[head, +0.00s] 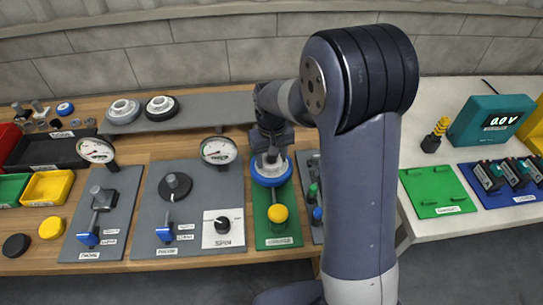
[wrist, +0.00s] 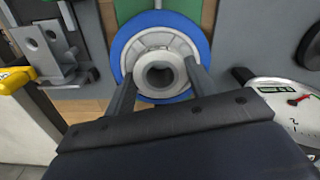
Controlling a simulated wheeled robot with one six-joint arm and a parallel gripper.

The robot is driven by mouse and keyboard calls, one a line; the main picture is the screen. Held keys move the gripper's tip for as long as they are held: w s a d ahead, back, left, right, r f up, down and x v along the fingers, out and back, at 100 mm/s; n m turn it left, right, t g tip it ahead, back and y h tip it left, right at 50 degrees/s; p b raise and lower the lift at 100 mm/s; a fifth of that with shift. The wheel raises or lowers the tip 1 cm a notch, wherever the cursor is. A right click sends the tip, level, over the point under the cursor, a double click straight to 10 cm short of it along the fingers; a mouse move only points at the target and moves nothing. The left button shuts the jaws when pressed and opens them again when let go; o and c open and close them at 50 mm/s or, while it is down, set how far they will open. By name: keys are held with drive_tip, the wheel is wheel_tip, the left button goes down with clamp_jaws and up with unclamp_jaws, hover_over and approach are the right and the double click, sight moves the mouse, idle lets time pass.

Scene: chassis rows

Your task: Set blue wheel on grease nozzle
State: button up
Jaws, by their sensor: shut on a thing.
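The blue wheel (head: 271,181) has a blue rim and a pale grey hub with a round centre hole. In the head view it is over the back part of a green panel (head: 262,226). My gripper (head: 270,157) is shut on its hub. In the wrist view the two fingers of my gripper (wrist: 160,80) press on either side of the hub of the blue wheel (wrist: 203,40). I cannot make out the grease nozzle; the wheel and my gripper cover that part of the panel. I cannot tell whether the wheel touches the panel.
A yellow knob (head: 278,214) stands on the green panel in front of the wheel. A dial gauge (head: 219,150) stands close on the left. A panel with green and blue knobs (head: 317,214) is on the right, partly behind my arm. Two other wheels (head: 123,110) (head: 161,106) lie on a grey shelf.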

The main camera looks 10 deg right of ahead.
drive_tip(key=shift+f+b, duration=0.55)
drive_tip(key=shift+f, duration=0.35)
drive_tip(key=o, duration=1.3)
drive_tip(key=shift+o, duration=0.2)
wheel_tip(320, 180, up, 11)
drive_tip(key=shift+f, duration=0.1)
wheel_tip(320, 180, down, 10)
drive_tip(key=shift+f+p, duration=0.1)
drive_tip(key=shift+p, duration=0.25)
drive_tip(key=shift+r, duration=0.25)
